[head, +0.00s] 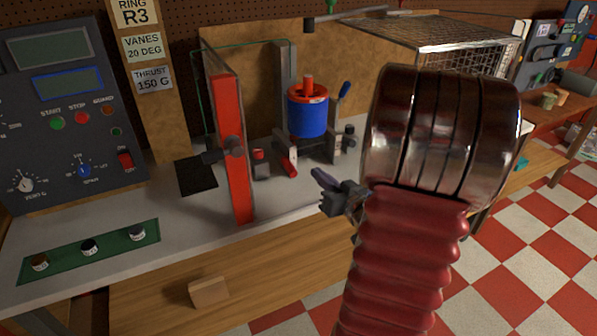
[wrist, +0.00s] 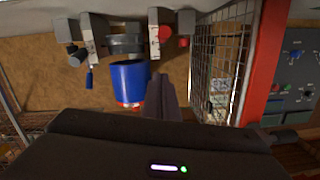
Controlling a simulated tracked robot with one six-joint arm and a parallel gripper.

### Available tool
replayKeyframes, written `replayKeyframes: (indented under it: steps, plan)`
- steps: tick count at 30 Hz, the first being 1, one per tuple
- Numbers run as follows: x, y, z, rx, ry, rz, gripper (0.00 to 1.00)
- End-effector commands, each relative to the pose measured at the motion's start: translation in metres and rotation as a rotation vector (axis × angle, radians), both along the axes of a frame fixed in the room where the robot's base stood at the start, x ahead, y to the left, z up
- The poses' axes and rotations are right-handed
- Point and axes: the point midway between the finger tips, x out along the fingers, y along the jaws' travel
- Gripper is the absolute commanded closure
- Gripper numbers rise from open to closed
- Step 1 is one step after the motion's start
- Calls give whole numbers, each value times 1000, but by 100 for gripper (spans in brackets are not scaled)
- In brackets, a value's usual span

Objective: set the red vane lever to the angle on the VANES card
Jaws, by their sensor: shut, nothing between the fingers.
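The VANES card (head: 143,47) on the wooden post reads 20 DEG. The rotor unit (head: 308,115) is a blue cylinder with a red top, standing on the bench. A small red lever (head: 289,166) sits low at its front left; its angle is too small to read. The wrist view, upside down, shows the blue cylinder (wrist: 129,82) and a red knob-like end (wrist: 165,33) beside a white scale plate. My gripper (head: 322,181) is shut and empty, in front of the rotor and to its right, apart from the lever. Its fingers (wrist: 162,95) point toward the unit.
A blue-handled lever (head: 344,90) rises at the rotor's right. A control panel (head: 65,110) stands at the left, a wire cage (head: 440,45) behind. A green strip with several knobs (head: 90,250) lies front left.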

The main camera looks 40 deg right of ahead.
Motion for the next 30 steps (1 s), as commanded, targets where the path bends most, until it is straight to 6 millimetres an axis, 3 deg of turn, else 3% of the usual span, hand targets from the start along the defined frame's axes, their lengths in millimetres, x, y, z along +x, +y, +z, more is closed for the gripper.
replayKeyframes:
  steps: [8, 26, 30]
  plan:
    - [13, -3, -2, 0, 2, 1, 100]
    - [99, -23, -11, 0, 2, 2, 100]
    - [100, -21, -28, 3, 4, 0, 100]
